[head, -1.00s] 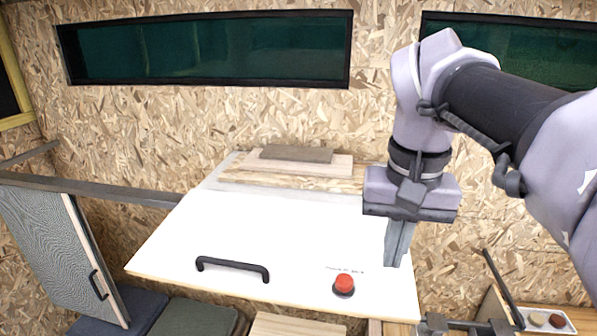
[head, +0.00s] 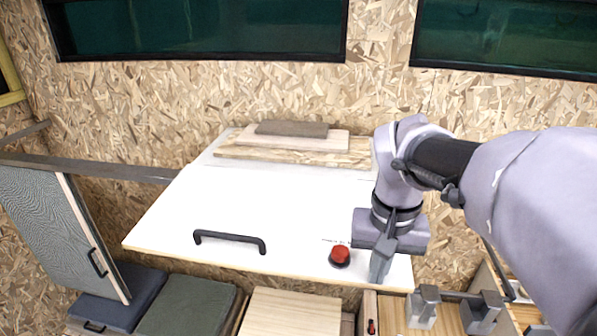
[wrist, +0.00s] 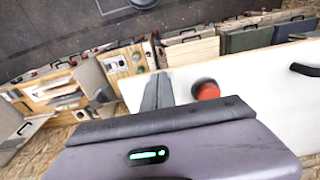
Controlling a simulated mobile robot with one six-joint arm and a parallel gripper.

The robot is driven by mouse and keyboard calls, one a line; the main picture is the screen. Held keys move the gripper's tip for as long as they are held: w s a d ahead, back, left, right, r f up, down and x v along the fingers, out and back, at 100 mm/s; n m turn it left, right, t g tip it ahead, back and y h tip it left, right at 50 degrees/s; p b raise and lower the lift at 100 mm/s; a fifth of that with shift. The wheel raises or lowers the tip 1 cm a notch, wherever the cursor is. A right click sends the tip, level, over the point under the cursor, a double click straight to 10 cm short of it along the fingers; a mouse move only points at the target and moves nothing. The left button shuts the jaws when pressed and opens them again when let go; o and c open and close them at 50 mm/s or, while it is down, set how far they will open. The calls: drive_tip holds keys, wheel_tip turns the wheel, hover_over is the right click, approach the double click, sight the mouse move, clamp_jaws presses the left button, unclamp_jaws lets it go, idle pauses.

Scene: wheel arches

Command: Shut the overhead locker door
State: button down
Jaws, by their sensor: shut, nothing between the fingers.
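The overhead locker door (head: 250,205) is a white panel that juts out from the wall, tilted down towards me, with its front edge free. A black bar handle (head: 229,239) sits near its front edge. A red button (head: 340,254) is to the right of the handle. My gripper (head: 379,268) is shut and empty, pointing down just right of the red button. Its fingers cover part of the door's right front corner; I cannot tell whether they touch it. The wrist view shows the fingers (wrist: 157,92) beside the red button (wrist: 206,90) and the white door (wrist: 255,95).
Boards (head: 285,143) lie on top of the locker against the wall. A grey patterned door (head: 55,225) with a black handle stands open at the left. Below are dark box lids (head: 187,306) and a wooden top (head: 292,312). Grey blocks (head: 425,305) are at the lower right.

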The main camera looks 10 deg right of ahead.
drive_tip(key=shift+f, duration=0.1)
drive_tip(key=w+d+f+t+h+b, duration=0.15)
drive_tip(key=w+f+t+b, duration=0.25)
drive_tip(key=f+b, duration=1.2)
drive_tip(key=w+d+f+t+h+b, duration=0.1)
drive_tip(key=w+f+t+h+b, duration=0.45)
drive_tip(key=b, duration=1.85)
drive_tip(key=w+d+f+y+b, duration=0.2)
drive_tip(key=w+f, duration=0.3)
drive_tip(key=w, duration=0.3)
drive_tip(key=w+d+f+y+b, duration=0.1)
drive_tip(key=w+d+f, duration=0.3)
drive_tip(key=w, duration=0.4)
drive_tip(key=shift+d+f+g+y+b, duration=0.35)
drive_tip(key=shift+f+y+b, duration=0.05)
drive_tip(key=shift+f+b, duration=0.15)
drive_tip(key=shift+r, duration=0.1)
